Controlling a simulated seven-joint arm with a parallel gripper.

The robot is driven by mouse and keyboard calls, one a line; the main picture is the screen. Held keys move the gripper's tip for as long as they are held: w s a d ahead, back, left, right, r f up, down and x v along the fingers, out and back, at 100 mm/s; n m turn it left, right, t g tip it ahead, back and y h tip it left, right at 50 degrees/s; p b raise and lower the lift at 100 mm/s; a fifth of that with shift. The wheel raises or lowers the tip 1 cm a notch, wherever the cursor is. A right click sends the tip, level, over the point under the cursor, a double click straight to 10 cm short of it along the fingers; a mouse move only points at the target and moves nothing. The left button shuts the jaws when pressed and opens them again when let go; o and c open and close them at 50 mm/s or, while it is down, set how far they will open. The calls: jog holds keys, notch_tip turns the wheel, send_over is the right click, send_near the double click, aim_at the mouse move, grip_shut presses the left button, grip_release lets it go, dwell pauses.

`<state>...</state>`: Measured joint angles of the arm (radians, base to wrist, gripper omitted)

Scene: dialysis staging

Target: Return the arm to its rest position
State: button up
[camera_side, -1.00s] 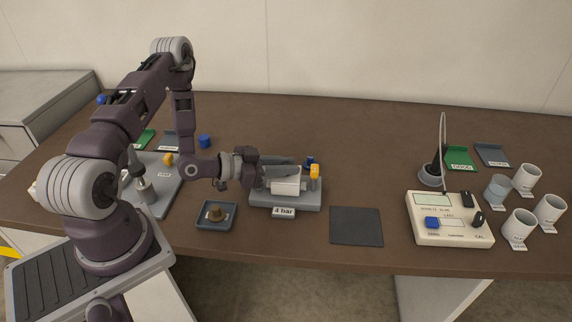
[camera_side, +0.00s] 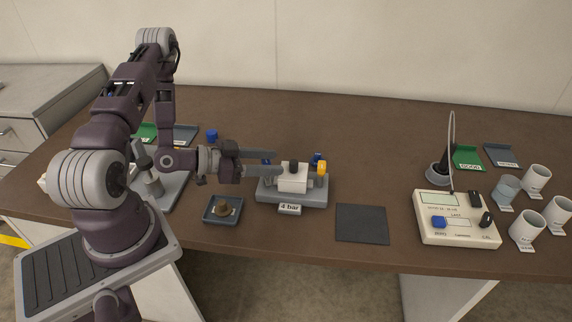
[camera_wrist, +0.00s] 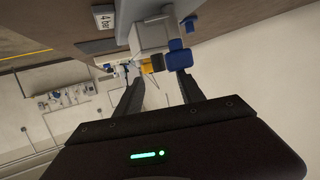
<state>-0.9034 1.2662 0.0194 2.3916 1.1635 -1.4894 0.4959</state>
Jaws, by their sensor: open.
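My gripper (camera_side: 262,163) is open in the side view, its two long fingers pointing right toward the grey fixture (camera_side: 308,200) labelled "4 bar". A white block (camera_side: 293,180) with a dark knob on top sits on that fixture, with a yellow part and blue parts around it. The near finger overlaps the block's left side in the picture; I cannot tell whether they touch. In the wrist view, my gripper (camera_wrist: 160,80) has its fingers spread, with the white block (camera_wrist: 153,33) beyond the tips and nothing held between them.
A small blue tray (camera_side: 209,217) with a brown knob and a dark mat (camera_side: 361,224) lie in front. A blue cap (camera_side: 211,135) stands behind my forearm. A control box (camera_side: 456,232), white cups (camera_side: 527,228), a green tray (camera_side: 467,160) and a grey tray (camera_side: 502,158) are at right.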

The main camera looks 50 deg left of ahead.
jog(key=shift+w+a+m+g, duration=0.1)
jog(key=shift+w+m+g, duration=0.25)
jog(key=shift+m+g, duration=0.2)
notch_tip(320, 180, up, 14)
jog(key=a+g+y, duration=0.2)
jog(key=g+y, duration=0.3)
jog(key=y, duration=0.2)
jog(key=s+d+r+n, duration=0.1)
jog(key=s+d+r, duration=0.2)
jog(key=s, duration=0.4)
jog(key=s+d+r+n+g+h, duration=0.1)
jog(key=s+d+r+n, duration=0.1)
jog(key=s+d, duration=0.4)
jog(key=s+d+r+n+g+h, duration=0.1)
jog(key=s+d+r+n, duration=0.1)
jog(key=s+d+r, duration=0.2)
jog(key=s, duration=0.3)
jog(key=shift+s+d+r, duration=0.25)
jog(key=shift+s+d, duration=0.1)
jog(key=shift+s, duration=0.05)
jog(key=shift+o, duration=0.4)
